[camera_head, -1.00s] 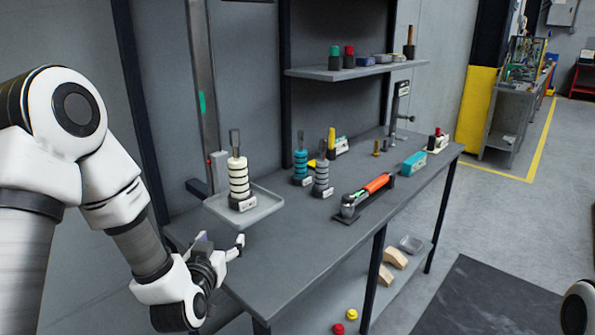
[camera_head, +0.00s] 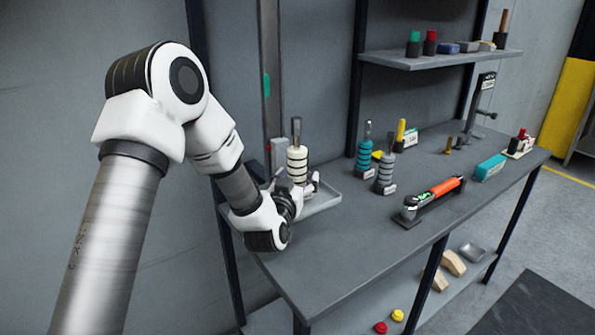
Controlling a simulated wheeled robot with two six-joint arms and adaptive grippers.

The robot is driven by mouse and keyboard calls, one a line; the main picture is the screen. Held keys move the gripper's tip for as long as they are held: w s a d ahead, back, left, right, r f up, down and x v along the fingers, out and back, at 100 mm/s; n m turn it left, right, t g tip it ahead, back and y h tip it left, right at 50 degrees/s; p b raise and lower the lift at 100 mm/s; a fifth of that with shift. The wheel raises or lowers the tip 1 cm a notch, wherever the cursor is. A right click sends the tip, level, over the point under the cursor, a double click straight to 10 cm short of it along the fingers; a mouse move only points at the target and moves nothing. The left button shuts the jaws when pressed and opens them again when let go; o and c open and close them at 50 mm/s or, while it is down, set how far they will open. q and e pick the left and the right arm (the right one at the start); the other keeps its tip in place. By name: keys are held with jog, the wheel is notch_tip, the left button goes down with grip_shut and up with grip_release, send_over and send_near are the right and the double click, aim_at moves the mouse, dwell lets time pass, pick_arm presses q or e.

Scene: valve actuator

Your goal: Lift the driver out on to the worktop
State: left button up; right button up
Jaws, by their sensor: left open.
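No piece is plainly marked as the driver. A white ribbed piece with a metal shaft on top (camera_head: 297,163) stands upright in a shallow grey tray (camera_head: 322,208) at the left end of the worktop (camera_head: 345,262). A teal ribbed piece (camera_head: 364,156) and a grey ribbed piece (camera_head: 385,176) of the same shape stand to its right. A yellow-handled tool (camera_head: 400,131) stands upright behind them. My left gripper (camera_head: 309,185) is open at the lower part of the white piece; its fingers are small and partly hidden, so contact cannot be told. My right gripper is out of view.
An orange-handled tool (camera_head: 446,187) lies in a dark holder on the worktop. A teal box (camera_head: 490,168) sits at right. A vertical post (camera_head: 270,90) rises behind the tray. A wall shelf (camera_head: 430,60) holds small items. The front middle of the worktop is clear.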

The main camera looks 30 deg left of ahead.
aim_at(294, 176)
pick_arm(q)
jog(key=shift+s+d+r, duration=0.1)
jog(key=shift+s+r, duration=0.05)
jog(key=shift+c, duration=0.4)
jog(key=shift+s+r, duration=0.15)
jog(key=c, duration=0.5)
grip_shut()
jog(key=shift+w+r, duration=0.25)
jog(key=shift+r, duration=0.2)
jog(key=b+v, duration=0.1)
jog(key=v, duration=0.3)
jog(key=shift+s+r, duration=0.15)
notch_tip(294, 176, up, 14)
